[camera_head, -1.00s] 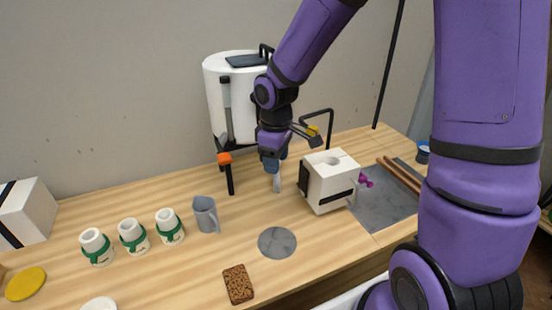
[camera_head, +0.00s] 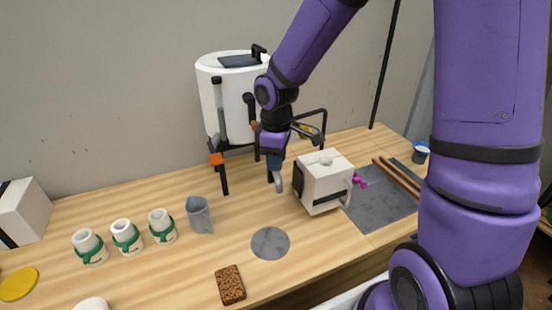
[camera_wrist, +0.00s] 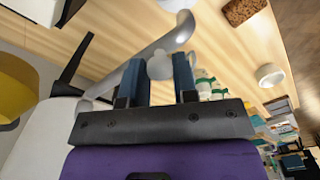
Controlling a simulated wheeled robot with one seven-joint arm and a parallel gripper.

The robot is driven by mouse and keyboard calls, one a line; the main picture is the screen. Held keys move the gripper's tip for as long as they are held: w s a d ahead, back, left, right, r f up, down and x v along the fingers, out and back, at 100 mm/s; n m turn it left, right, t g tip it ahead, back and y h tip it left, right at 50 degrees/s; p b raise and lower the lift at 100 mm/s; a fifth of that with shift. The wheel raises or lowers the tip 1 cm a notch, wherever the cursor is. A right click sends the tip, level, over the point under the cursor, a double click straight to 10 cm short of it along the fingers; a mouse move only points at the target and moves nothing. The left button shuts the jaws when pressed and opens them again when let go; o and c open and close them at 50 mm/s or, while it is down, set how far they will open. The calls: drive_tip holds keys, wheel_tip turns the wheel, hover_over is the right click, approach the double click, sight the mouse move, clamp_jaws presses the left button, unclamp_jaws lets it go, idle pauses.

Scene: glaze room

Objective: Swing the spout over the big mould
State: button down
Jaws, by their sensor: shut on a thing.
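The big mould (camera_head: 318,187) is a white block with a dark band and a pour hole on top, standing right of my gripper in the head view. The pale grey spout (camera_head: 279,186) of the white tank (camera_head: 212,100) ends in a downturned tip, close to the mould's left side and not over its hole. My gripper (camera_head: 274,168) is at the spout. In the wrist view, my gripper (camera_wrist: 158,75) is shut on a round pale knob (camera_wrist: 159,65) on the spout (camera_wrist: 140,60). My arm hides part of the tank and spout in the head view.
Three small white moulds with green bands (camera_head: 126,247) and a grey jug (camera_head: 190,225) stand left. A grey disc (camera_head: 270,244) and brown sponge (camera_head: 230,287) lie in front. A dark slab (camera_head: 378,209) with wooden sticks lies right. Bare bench separates jug and big mould.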

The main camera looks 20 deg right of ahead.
drive_tip(key=c, duration=0.9)
unclamp_jaws()
wheel_tip(320, 180, up, 11)
